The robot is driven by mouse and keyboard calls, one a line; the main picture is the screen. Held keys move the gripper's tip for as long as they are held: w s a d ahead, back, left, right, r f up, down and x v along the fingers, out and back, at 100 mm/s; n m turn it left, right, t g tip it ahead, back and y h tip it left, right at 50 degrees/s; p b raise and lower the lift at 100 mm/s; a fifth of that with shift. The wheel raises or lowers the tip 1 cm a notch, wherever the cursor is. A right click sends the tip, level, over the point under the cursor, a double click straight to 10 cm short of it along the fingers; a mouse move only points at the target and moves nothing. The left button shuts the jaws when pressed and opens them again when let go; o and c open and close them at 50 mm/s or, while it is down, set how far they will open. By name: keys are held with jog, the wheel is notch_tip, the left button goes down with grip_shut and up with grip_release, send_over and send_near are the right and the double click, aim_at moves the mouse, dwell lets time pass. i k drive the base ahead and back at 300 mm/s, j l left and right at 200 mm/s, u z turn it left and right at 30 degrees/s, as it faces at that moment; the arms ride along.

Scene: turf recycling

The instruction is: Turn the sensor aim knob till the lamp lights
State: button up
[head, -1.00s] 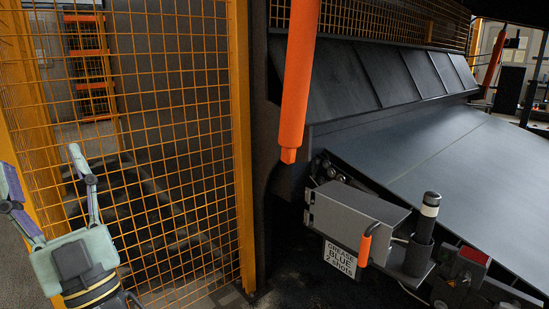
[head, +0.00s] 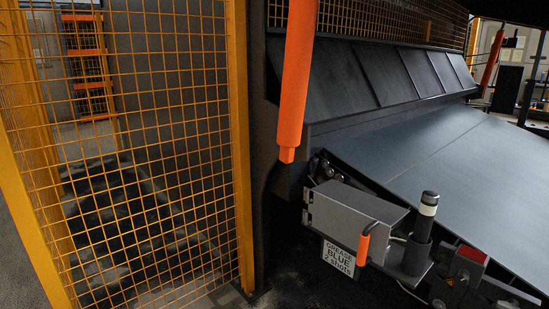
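My gripper is not in view. At the lower right, beside the belt, a dark block with a red face (head: 471,255) sits on a bracket; it may be the sensor, but I cannot tell. A small round dark part (head: 463,279) shows just below it; I cannot tell whether this is the aim knob. I can make out no lit lamp.
An orange mesh fence (head: 150,150) fills the left. An orange bar (head: 295,90) hangs at the centre. A grey box (head: 355,212) with an orange handle (head: 366,240), a grease sign (head: 338,258) and a dark, white-banded cylinder (head: 427,215) stand beside the wide grey belt (head: 440,165).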

aim_at(461, 279)
jog(key=l+z, duration=0.1)
jog(key=z, duration=0.3)
jog(key=l+z, duration=0.1)
jog(key=z, duration=0.25)
jog(key=l+z, duration=0.1)
jog(key=z, duration=0.3)
jog(key=k+j, duration=0.1)
jog(key=j, duration=0.25)
jog(key=k+j, duration=0.1)
jog(key=j, duration=0.25)
jog(key=k+j, duration=0.1)
jog(key=j, duration=0.25)
jog(key=i+j, duration=0.4)
jog(key=i+l, duration=0.1)
jog(key=i, duration=0.3)
